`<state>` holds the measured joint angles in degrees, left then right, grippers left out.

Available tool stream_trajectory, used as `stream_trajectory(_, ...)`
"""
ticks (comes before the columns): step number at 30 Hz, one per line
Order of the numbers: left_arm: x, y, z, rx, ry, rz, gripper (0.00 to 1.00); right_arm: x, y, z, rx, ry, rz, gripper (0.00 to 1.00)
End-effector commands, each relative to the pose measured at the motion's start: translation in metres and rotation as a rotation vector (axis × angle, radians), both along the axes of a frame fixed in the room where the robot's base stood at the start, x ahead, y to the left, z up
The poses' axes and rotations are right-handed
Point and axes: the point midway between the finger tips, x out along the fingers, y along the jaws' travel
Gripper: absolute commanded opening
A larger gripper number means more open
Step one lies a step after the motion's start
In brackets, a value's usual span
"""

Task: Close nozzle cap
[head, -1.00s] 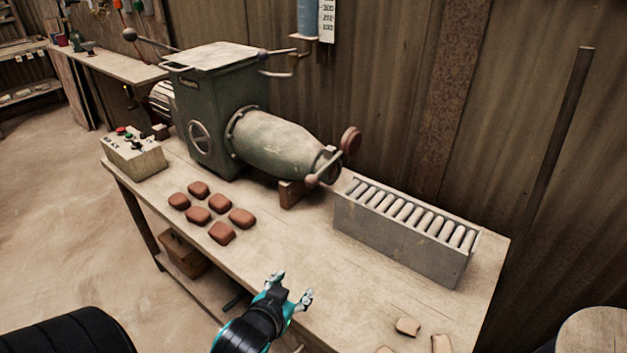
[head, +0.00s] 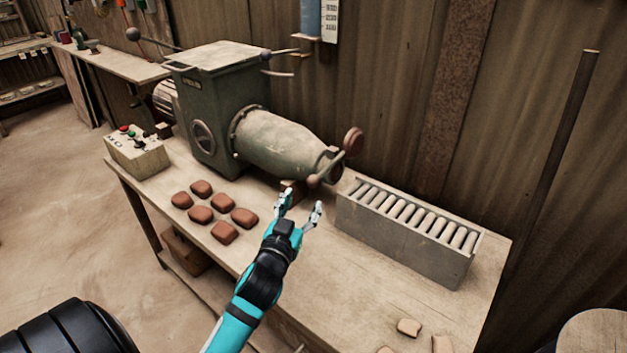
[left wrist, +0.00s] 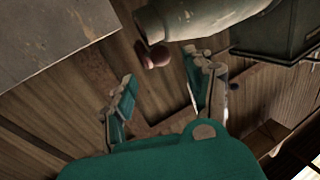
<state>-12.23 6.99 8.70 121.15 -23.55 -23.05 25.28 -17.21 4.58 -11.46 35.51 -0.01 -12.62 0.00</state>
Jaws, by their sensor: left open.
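The green press (head: 213,110) stands on the workbench with its tapering nozzle (head: 280,146) pointing right. At the nozzle's mouth is a round reddish-brown cap (head: 353,141), with a lever ending in a ball knob (head: 313,182) below. The left wrist view shows the nozzle (left wrist: 205,16) and a reddish round part (left wrist: 156,56) beyond my open fingers (left wrist: 166,84). My right gripper is out of view.
A grey roller box (head: 400,237) stands right of the nozzle. Several brown clay pieces (head: 223,232) lie left of my gripper. A control box (head: 137,153) sits at the bench's left end. Broken pieces (head: 409,327) lie near the front right.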

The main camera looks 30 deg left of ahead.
Motion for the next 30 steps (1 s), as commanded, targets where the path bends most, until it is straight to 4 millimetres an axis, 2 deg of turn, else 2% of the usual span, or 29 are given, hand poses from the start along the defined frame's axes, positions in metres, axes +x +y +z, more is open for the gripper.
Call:
stream_trajectory(1, 0.012, 0.004, 0.002, 0.002, -0.003, 0.000, 0.53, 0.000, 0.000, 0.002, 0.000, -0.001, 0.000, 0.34)
stream_trajectory(6, 0.047, 0.013, 0.002, 0.001, -0.001, 0.000, 0.53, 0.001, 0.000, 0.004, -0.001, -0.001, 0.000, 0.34)
stream_trajectory(12, 0.075, 0.022, 0.001, 0.001, -0.001, 0.000, 0.53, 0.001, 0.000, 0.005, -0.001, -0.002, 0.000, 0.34)
stream_trajectory(18, 0.086, 0.025, 0.000, -0.001, 0.001, 0.000, 0.53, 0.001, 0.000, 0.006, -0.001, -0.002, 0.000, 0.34)
stream_trajectory(26, 0.087, 0.025, 0.000, 0.000, 0.001, 0.000, 0.53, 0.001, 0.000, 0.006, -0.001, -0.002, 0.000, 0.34)
stream_trajectory(30, 0.087, 0.025, 0.000, 0.000, 0.001, 0.000, 0.35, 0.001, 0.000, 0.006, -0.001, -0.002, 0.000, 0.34)
